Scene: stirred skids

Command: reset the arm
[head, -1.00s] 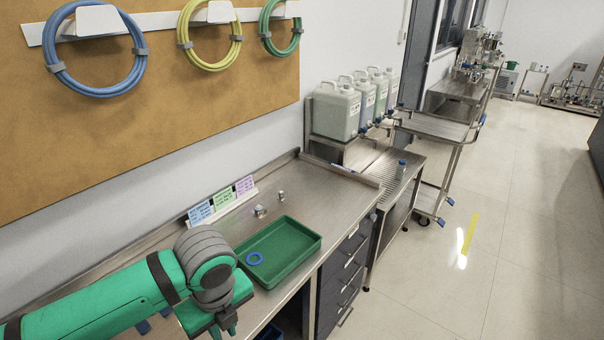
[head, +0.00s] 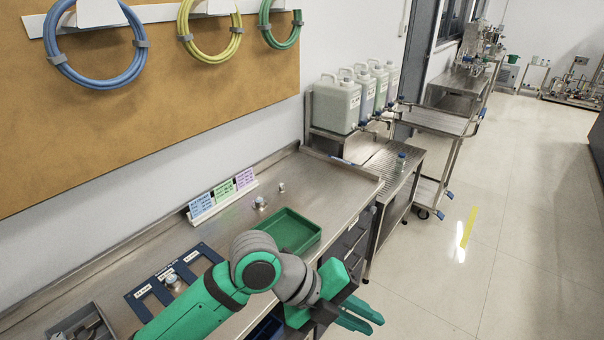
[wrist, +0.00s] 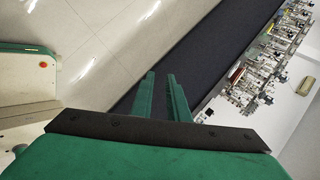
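My green arm reaches in from the bottom of the head view, bent over the front edge of the steel bench (head: 330,195). My gripper (head: 374,325) is out past the bench front, above the floor side, pointing right and down. In the wrist view its two green fingers (wrist: 161,77) stand apart with a narrow gap and nothing between them. The green tray (head: 297,229) lies on the bench behind my arm, and its near left part is hidden.
A dark blue rack (head: 148,290) with a small metal piece lies left of my arm. Small metal fittings (head: 260,203) and a label stand (head: 222,194) are behind the tray. A grey tray (head: 85,325) is at lower left. The floor at right is clear.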

